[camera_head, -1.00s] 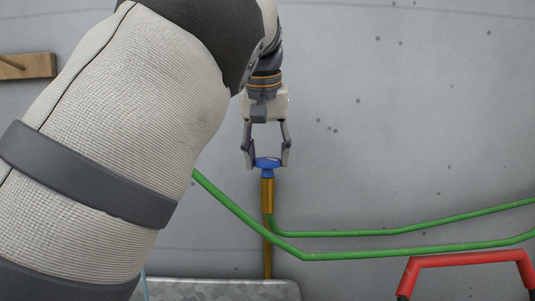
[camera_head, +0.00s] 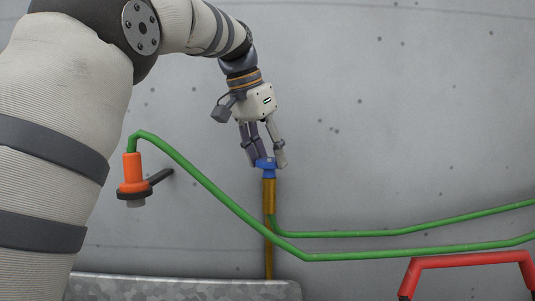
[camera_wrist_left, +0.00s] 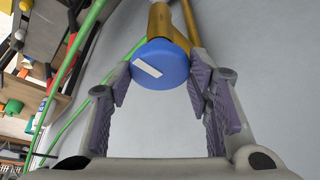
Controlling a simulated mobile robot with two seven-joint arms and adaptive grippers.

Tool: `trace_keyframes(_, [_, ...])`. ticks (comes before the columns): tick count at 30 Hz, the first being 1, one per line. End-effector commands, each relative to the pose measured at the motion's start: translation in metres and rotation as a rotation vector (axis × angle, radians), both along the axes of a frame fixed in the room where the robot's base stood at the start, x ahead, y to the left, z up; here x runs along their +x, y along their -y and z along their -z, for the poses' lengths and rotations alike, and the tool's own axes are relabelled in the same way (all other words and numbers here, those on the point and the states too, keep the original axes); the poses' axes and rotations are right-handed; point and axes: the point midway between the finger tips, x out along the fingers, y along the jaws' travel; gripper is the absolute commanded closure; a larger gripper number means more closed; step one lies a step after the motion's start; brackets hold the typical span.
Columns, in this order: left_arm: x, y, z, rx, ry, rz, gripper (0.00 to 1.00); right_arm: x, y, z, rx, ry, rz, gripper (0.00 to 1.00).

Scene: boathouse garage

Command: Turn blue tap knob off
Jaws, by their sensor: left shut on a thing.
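The round blue tap knob (camera_head: 266,166) sits on top of the upright brass tap pipe (camera_head: 268,196) against the grey wall. My left gripper (camera_head: 268,159) reaches down from above and is shut on the knob, one finger on each side. In the left wrist view, the blue knob (camera_wrist_left: 160,64) has a white mark on its face and lies between the fingertips (camera_wrist_left: 160,78). The brass pipe (camera_wrist_left: 160,22) runs behind it. My right gripper is in neither view.
Green hoses (camera_head: 390,234) run along the wall to the right; one bends left to an orange fitting with a dark lever (camera_head: 133,178). A grey metal trough (camera_head: 200,288) stands below. A red bar handle (camera_head: 470,261) is at lower right. The upper right wall is clear.

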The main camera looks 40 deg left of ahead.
Motion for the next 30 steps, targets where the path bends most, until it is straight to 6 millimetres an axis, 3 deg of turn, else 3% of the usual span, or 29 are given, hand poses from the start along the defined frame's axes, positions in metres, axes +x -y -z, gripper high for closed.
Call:
trace_keyframes(16, [0.0000,0.0002,0.0023,-0.002,-0.006,0.026,0.82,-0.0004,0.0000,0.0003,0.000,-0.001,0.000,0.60])
trace_keyframes(17, [0.0000,0.0002,0.0024,-0.002,-0.006,0.026,0.50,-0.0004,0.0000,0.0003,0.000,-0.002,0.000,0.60])
trace_keyframes(19, [0.0001,0.0001,0.0022,-0.001,-0.006,0.025,0.35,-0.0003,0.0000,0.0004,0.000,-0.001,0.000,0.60])
trace_keyframes(30, [-0.0025,-0.0006,-0.0068,0.000,-0.001,0.024,0.35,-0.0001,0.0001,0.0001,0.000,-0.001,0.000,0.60])
